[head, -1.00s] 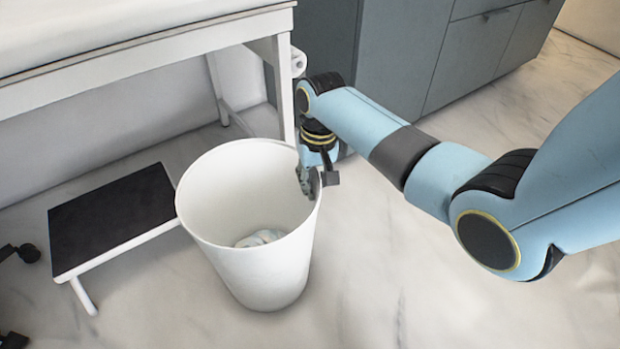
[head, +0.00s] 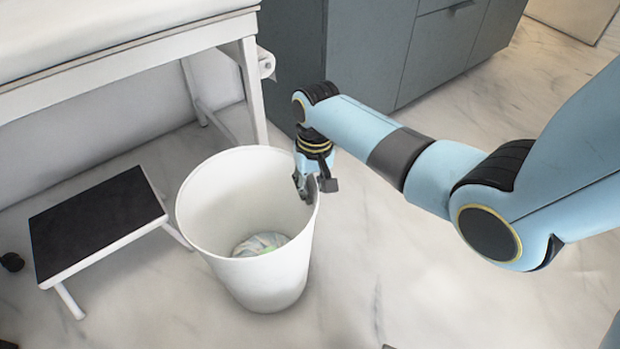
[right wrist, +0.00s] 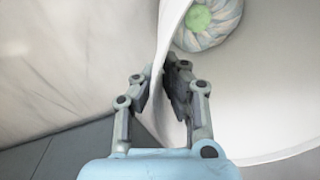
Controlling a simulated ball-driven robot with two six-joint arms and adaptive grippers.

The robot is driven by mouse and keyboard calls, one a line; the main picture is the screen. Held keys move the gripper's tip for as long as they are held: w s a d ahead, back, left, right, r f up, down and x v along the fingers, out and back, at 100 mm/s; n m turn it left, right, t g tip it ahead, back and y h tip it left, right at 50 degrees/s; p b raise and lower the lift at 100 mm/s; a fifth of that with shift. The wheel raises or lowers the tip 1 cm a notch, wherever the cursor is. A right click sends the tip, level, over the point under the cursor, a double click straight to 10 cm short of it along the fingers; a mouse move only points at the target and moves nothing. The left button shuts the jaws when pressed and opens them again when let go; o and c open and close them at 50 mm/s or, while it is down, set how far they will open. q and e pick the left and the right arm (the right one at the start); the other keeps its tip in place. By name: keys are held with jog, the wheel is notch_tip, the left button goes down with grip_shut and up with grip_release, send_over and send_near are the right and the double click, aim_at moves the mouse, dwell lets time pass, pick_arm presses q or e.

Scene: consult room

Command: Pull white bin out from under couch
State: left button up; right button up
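The white bin (head: 262,270) stands upright on the floor, open at the top, in front of the couch (head: 120,62) and clear of its legs in the head view. A crumpled, pale striped bundle (head: 262,244) lies at its bottom; its green middle shows in the right wrist view (right wrist: 200,16). My right gripper (head: 316,186) is at the bin's right rim, one finger inside and one outside. In the right wrist view, my right gripper (right wrist: 162,88) is closed about the thin bin wall (right wrist: 172,35). My left gripper is not in view.
A step stool (head: 95,222) with a black top stands left of the bin. A grey cabinet (head: 370,50) is behind my right arm. A paper roll (head: 266,62) hangs at the couch's end.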

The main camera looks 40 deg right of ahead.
jog(key=o, duration=0.5)
jog(key=shift+o, duration=0.2)
jog(key=shift+r, duration=0.1)
notch_tip(320, 180, up, 12)
jog(key=shift+d, duration=0.35)
jog(key=shift+s, duration=0.1)
